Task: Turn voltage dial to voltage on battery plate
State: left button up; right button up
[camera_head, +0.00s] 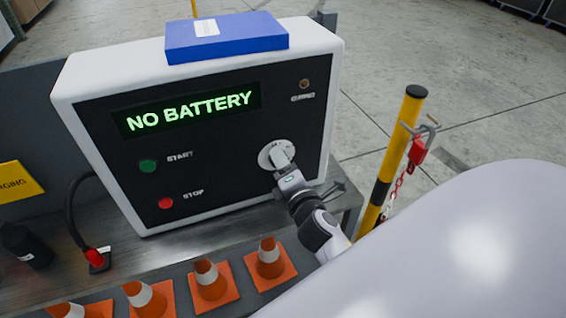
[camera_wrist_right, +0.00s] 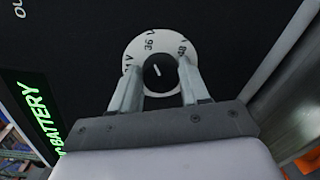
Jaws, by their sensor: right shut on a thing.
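The voltage dial (camera_head: 267,157) is a round white disc with a dark knob, low on the right of the charger's black front panel. A white line on the dark knob (camera_wrist_right: 158,72) slants toward the upper left. My right gripper (camera_head: 283,160) is at the dial, its fingers (camera_wrist_right: 158,84) shut on the knob from both sides. No readable battery plate shows. My left gripper is not in view.
The charger (camera_head: 95,75) stands on a metal bench (camera_head: 150,250), its display (camera_head: 188,108) reading "NO BATTERY". A blue box (camera_head: 235,38) with a white label lies on top. Several orange cones (camera_head: 270,262) stand in front. A yellow post (camera_head: 398,150) with a red lock stands at right.

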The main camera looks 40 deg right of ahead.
jog(key=shift+m, duration=0.4)
jog(key=o, duration=1.1)
jog(key=shift+c, duration=0.2)
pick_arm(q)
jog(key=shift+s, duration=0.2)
pick_arm(e)
jog(key=shift+s, duration=0.15)
